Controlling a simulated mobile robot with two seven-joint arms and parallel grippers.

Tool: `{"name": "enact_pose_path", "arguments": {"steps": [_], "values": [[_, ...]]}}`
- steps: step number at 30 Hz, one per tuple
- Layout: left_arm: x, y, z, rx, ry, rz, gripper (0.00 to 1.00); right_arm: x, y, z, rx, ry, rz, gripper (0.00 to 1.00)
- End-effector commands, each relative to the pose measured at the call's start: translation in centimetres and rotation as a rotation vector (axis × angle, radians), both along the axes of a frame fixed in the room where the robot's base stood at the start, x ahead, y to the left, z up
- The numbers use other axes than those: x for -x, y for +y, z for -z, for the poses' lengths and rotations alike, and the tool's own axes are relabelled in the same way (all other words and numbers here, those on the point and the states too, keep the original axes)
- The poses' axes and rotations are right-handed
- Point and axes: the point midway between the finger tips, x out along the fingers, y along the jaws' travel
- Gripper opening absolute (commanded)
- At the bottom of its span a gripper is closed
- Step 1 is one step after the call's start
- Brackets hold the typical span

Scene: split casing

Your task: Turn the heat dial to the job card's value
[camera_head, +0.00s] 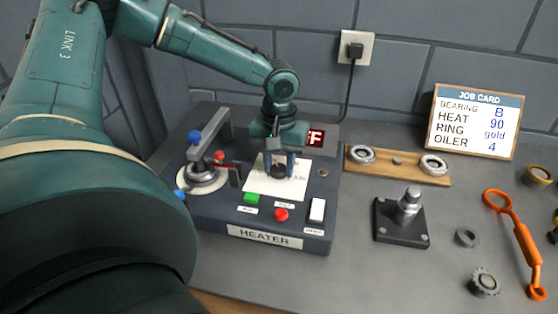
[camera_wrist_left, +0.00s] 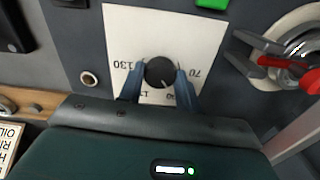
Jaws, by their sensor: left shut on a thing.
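The black heat dial (camera_wrist_left: 160,72) sits on a white scale plate (camera_wrist_left: 185,25) on the heater's top. My left gripper (camera_wrist_left: 160,85) is shut on the dial, one finger on each side. In the wrist view the scale reads upside down, with 130 and 70 legible and other numbers partly hidden by the fingers. A light pointer mark shows at the dial's lower edge; its exact value cannot be read. In the head view the gripper (camera_head: 280,165) comes down onto the dial. The job card (camera_head: 474,122) reads bearing B, heat 90, ring gold, oiler 4.
The heater (camera_head: 265,237) has a green button (camera_head: 251,197), a red button (camera_head: 281,215), a white switch (camera_head: 317,211) and a partly hidden red display (camera_head: 316,137). A clamp with blue knobs (camera_head: 194,137) stands left of the dial. Bearings on a wooden board (camera_head: 397,162) and an orange wrench (camera_head: 515,235) lie right.

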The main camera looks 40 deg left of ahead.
Motion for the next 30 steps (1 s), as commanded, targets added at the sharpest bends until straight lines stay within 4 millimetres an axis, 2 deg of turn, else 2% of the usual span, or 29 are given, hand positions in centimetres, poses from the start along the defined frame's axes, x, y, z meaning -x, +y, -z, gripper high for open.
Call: {"name": "enact_pose_path", "arguments": {"steps": [10,26,27,30], "values": [[-0.06,0.03,-0.09,-0.001,-0.002,0.138,0.11,0.01,-0.01,-0.14,0.006,0.001,-0.001,0.00],[-0.09,0.03,-0.09,-0.001,-0.003,0.161,0.11,0.00,0.03,-0.12,0.004,0.002,0.000,0.00],[-0.09,0.03,-0.09,-0.001,-0.003,0.161,0.36,0.00,0.03,-0.12,0.004,0.002,0.000,0.00],[-0.08,0.02,-0.07,-0.001,-0.003,0.161,0.44,-0.01,0.03,-0.12,0.004,0.002,0.001,0.00]]}}
